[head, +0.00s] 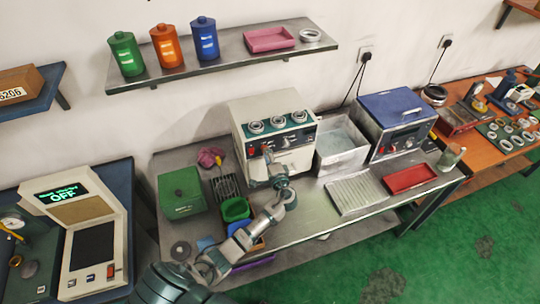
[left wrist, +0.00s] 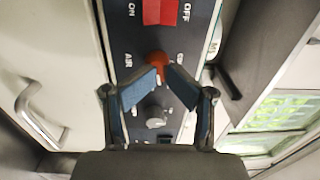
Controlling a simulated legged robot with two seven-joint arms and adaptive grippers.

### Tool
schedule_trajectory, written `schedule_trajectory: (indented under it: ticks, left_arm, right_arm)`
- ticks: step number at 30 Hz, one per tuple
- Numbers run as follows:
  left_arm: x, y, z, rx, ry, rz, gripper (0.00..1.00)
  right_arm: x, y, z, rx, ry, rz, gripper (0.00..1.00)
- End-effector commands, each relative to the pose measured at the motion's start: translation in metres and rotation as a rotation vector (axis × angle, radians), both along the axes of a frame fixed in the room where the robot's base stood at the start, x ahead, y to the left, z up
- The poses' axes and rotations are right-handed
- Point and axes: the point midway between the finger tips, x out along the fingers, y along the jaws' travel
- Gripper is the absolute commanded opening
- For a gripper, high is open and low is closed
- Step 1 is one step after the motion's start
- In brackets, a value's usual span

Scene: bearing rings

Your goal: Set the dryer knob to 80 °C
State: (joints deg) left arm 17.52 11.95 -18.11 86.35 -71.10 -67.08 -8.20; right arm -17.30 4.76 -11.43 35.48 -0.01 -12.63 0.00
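A cream machine (head: 262,107) with three round dials stands at the back of the metal bench. My left gripper (head: 267,154) is at its front panel in the head view. The left wrist view shows a dark panel (left wrist: 129,45) with a red switch (left wrist: 160,11) marked ON and OFF, an orange-red knob (left wrist: 158,60) and a grey knob (left wrist: 155,114). My left gripper (left wrist: 161,73) has its fingertips close on both sides of the orange-red knob and appears shut on it. The fingers partly hide the knob and its markings. No temperature figure is readable. My right gripper is not in view.
A metal basin (head: 341,150) and a blue-topped machine (head: 396,110) stand right of the cream machine. A green box (head: 181,193) and a green bin (head: 235,209) are to the left, near my arm. A red tray (head: 409,178) lies at the right.

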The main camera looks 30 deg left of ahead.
Motion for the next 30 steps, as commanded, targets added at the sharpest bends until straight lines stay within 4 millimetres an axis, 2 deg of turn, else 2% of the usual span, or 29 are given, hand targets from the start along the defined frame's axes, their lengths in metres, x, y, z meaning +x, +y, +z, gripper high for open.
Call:
schedule_trajectory:
  ticks: [13, 22, 26, 30]
  left_arm:
    - [-0.005, -0.009, 0.003, 0.009, -0.001, 0.004, 0.53]
    - [-0.006, -0.012, 0.004, 0.009, -0.005, 0.001, 0.53]
    - [-0.015, -0.023, 0.002, 0.008, -0.003, -0.001, 0.53]
    - [-0.034, -0.046, 0.0, 0.005, -0.003, -0.001, 0.53]
  right_arm:
    - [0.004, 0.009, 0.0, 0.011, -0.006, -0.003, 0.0]
    - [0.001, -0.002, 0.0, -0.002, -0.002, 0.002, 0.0]
    - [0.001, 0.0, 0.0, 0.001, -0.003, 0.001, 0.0]
    - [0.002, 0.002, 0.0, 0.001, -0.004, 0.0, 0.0]
